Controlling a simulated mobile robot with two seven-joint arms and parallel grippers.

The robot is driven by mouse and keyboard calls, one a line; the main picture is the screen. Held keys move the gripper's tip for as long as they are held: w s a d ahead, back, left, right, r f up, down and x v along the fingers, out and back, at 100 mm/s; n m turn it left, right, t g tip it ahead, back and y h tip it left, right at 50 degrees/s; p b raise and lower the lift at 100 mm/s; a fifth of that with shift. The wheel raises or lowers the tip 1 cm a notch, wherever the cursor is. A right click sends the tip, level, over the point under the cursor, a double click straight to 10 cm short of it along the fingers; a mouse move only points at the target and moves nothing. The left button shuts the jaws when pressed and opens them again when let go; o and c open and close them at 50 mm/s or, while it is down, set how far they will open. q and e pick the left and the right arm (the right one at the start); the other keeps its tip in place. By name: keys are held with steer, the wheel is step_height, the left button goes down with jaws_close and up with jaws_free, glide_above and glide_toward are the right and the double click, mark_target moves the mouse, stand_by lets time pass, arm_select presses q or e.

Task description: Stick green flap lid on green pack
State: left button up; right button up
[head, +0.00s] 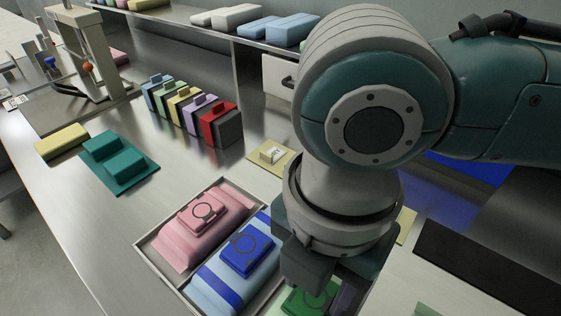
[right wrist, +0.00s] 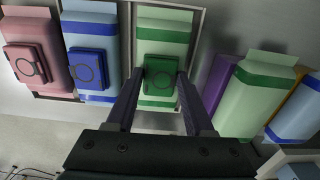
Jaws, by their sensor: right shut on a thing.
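The green pack (right wrist: 172,40) lies in the right slot of the tray (head: 150,248), pale green with a dark green band. The dark green flap lid (right wrist: 159,84), marked with a ring, sits between the fingertips of my right gripper (right wrist: 160,78), over the pack. Whether the lid touches the pack cannot be told. In the head view the green lid (head: 303,302) shows at the bottom edge, partly hidden by my right gripper (head: 325,288). My left gripper is not in view.
Beside it in the tray lie a blue pack (head: 210,283) and a pink pack (head: 180,250), each with a lid on top. Coloured blocks (head: 182,105) stand behind.

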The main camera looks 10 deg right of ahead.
steer(key=o, duration=1.4)
steer(key=shift+c, duration=0.2)
step_height(320, 180, up, 10)
steer(key=p, duration=0.2)
steer(key=shift+a, duration=0.1)
